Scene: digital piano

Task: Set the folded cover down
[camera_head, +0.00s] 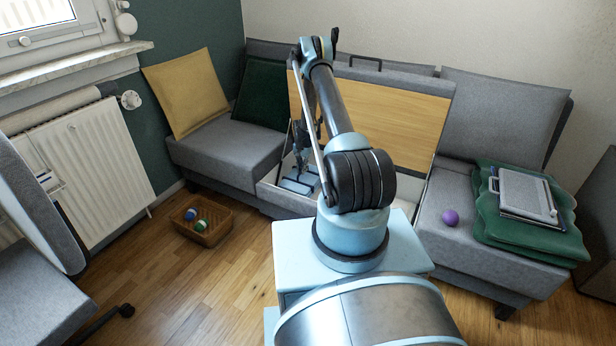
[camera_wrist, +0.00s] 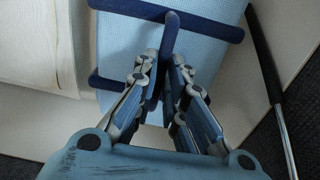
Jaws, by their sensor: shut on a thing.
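The folded cover (camera_wrist: 205,62) is a light blue textured slab with dark blue straps in the wrist view. My gripper (camera_wrist: 166,62) is shut on its upright dark blue tab. In the head view the cover (camera_head: 297,184) shows small and partly hidden by my arm, within the open storage box of the sofa (camera_head: 268,196). My gripper (camera_head: 301,163) reaches down into that box. I cannot tell whether the cover's underside touches the box floor.
The wood-faced lid (camera_head: 400,118) stands raised behind my arm. A cream bundle (camera_wrist: 38,45) lies left of the cover, and a dark strut (camera_wrist: 266,62) is at its right. A purple ball (camera_head: 450,218) and green cushions (camera_head: 520,235) occupy the right seat. A wicker basket (camera_head: 208,235) sits on the floor.

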